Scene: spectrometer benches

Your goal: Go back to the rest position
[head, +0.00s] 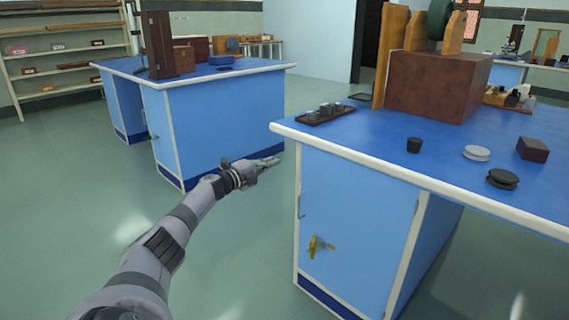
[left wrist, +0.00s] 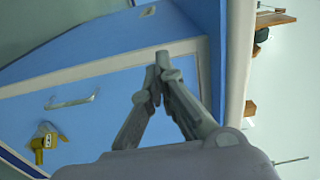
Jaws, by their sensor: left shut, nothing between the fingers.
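My left gripper (head: 268,163) is in the air in the gap between the two blue benches, just left of the near right bench's front corner. In the left wrist view its fingers (left wrist: 160,62) are together at the tips with nothing between them. Behind them is the blue bench side with a metal handle (left wrist: 72,101) and a yellow lock with keys (left wrist: 46,142). My left arm reaches in from the lower left of the head view. My right gripper is not in view.
The near bench (head: 360,150) carries a brown box with wooden uprights (head: 435,85), a tray of small weights (head: 326,113), and several small dark and grey pieces. Another blue bench (head: 225,110) stands behind left. A shelf rack (head: 65,50) is at the far left. The green floor between is clear.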

